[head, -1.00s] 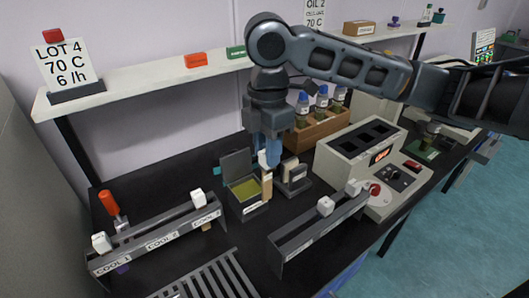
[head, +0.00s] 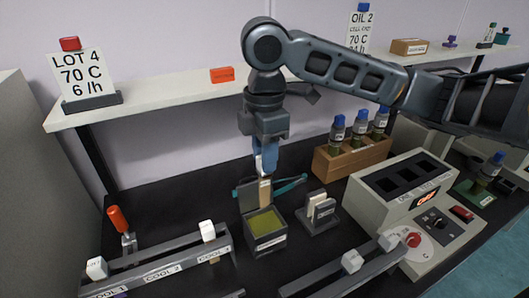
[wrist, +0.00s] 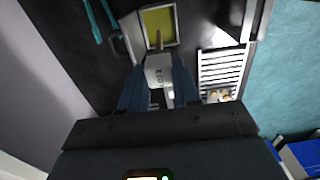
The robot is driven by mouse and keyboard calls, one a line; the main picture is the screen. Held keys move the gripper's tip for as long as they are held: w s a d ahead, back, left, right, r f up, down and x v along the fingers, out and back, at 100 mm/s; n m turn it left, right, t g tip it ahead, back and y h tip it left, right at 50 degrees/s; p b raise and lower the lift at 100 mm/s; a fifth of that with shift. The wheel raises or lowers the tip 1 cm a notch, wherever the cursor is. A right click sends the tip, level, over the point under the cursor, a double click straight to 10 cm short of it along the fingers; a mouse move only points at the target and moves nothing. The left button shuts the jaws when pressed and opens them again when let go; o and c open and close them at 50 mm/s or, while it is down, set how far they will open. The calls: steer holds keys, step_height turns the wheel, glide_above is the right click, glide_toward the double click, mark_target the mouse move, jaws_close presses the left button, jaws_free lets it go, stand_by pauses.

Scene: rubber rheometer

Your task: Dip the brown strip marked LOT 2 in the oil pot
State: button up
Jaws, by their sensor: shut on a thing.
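My gripper (head: 265,168) points down and is shut on the white head of a strip (wrist: 158,72). The head's lettering is upside down in the wrist view and hard to read. The brown strip (head: 265,191) hangs below the fingers. The open oil pot (head: 283,240), dark and square with yellow-green oil (head: 266,222), stands on the bench. In the head view the strip overlaps the pot's back edge and raised lid.
A small holder with pale pieces (head: 320,212) stands right of the pot. A cooling rail (head: 165,268) is at front left, another rail (head: 340,270) at front right. A wooden bottle rack (head: 350,160) and a control unit (head: 410,205) stand at right. Teal tongs (head: 291,186) lie behind the pot.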

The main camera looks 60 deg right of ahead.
mark_target(265, 194)
steer(key=shift+f+b, duration=1.25)
steer(key=shift+f, duration=0.6)
steer(key=shift+f+b, duration=3)
steer(key=shift+f, duration=1)
steer(key=shift+r, duration=0.2)
